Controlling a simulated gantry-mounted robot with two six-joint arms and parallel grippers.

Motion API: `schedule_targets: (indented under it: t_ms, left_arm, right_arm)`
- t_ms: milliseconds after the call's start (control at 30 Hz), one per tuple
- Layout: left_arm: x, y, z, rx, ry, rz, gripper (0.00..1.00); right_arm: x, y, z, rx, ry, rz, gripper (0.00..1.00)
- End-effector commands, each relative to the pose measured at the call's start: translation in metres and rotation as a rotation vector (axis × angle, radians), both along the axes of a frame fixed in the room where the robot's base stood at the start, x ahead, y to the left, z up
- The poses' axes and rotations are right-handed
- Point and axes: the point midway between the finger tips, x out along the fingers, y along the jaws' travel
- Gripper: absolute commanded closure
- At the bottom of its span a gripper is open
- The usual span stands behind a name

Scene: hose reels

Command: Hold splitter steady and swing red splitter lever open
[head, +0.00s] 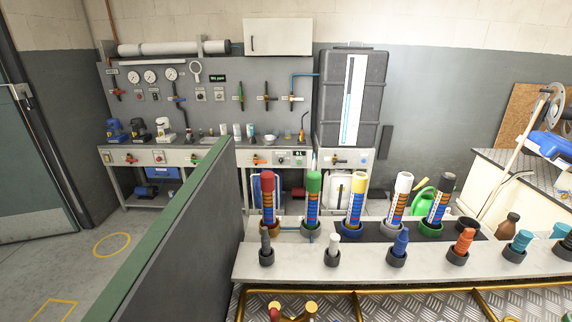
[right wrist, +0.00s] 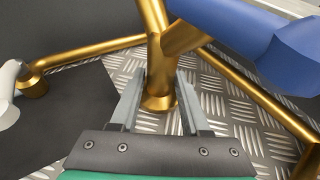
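A brass fitting (head: 295,309) with a small red part (head: 275,313) shows at the bottom edge of the head view, cut off by the frame. It looks like the splitter with its red lever, but most of it is hidden below. My right gripper (right wrist: 162,88) shows in the right wrist view. Its two grey fingers are apart, with nothing visibly clamped. Beyond and between them stands a gold post (right wrist: 153,45) with a round foot; I cannot tell whether they touch it. Neither gripper shows in the head view. No red lever shows in the right wrist view.
A thick blue tube (right wrist: 230,30) crosses the upper right of the wrist view. Gold rails (right wrist: 95,52) run over the tread-plate floor. In the head view a shelf (head: 300,262) carries several coloured cylinders. A green-topped partition (head: 165,235) stands left; a workbench (head: 215,157) stands behind.

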Motion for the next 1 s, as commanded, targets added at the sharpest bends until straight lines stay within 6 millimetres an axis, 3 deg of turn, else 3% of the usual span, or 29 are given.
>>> schedule_targets:
  t_ms: [33,133,467,1000]
  left_arm:
    - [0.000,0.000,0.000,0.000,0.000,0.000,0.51]
    - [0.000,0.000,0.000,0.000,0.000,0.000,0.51]
    - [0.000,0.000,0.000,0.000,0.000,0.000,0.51]
    - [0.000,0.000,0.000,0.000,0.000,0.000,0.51]
  right_arm:
    - [0.000,0.000,0.000,0.000,0.000,0.000,0.42]
    - [0.000,0.000,0.000,0.000,0.000,0.000,0.27]
    - [-0.001,-0.003,0.001,0.000,-0.001,-0.002,0.27]
    - [-0.060,-0.086,0.033,0.001,-0.002,-0.004,0.27]
